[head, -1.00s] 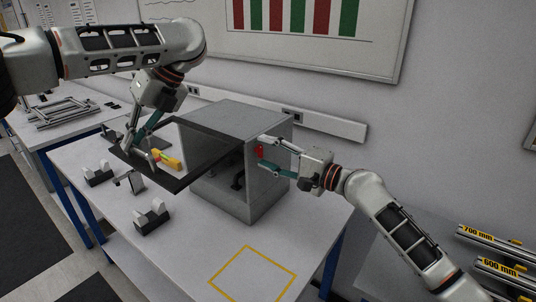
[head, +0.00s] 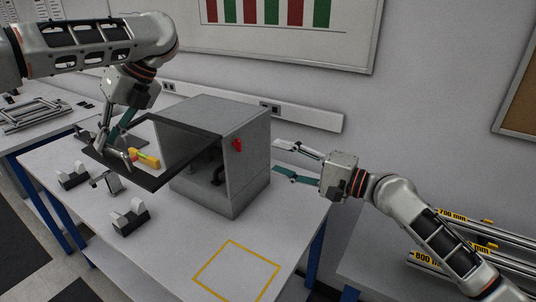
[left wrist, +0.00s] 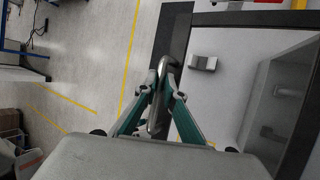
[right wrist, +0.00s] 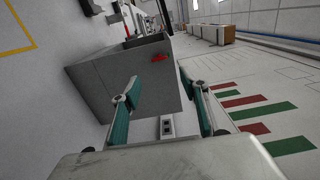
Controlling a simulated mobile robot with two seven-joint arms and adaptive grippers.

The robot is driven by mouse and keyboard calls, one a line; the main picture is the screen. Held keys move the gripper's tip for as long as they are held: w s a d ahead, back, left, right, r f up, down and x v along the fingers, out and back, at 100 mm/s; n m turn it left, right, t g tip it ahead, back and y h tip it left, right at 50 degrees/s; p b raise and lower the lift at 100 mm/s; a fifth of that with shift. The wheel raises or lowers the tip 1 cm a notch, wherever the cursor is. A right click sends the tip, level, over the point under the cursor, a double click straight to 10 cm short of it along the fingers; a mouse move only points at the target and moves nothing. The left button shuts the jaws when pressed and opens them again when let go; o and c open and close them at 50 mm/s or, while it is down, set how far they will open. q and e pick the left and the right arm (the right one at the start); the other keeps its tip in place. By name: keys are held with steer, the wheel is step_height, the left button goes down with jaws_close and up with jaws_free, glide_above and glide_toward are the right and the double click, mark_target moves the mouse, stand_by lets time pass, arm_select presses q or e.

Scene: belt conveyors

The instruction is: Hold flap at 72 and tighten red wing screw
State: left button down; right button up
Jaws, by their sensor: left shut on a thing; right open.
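A grey box (head: 245,185) stands on the white table with its dark-framed flap (head: 150,178) swung out to the left, near level. My left gripper (head: 122,152) is at the flap's outer edge. In the left wrist view its fingers (left wrist: 158,95) are shut on a curved metal handle (left wrist: 155,118).
Several small grey-and-white blocks (head: 130,217) stand on the table at the front left. A yellow square outline (head: 237,272) marks clear tabletop in front of the box. Labelled rails (head: 450,245) lie at the right. The wall is close behind.

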stand_by(0.4)
arm_select(q)
steer(key=c, duration=2)
jaws_free()
steer(key=shift+c, duration=0.2)
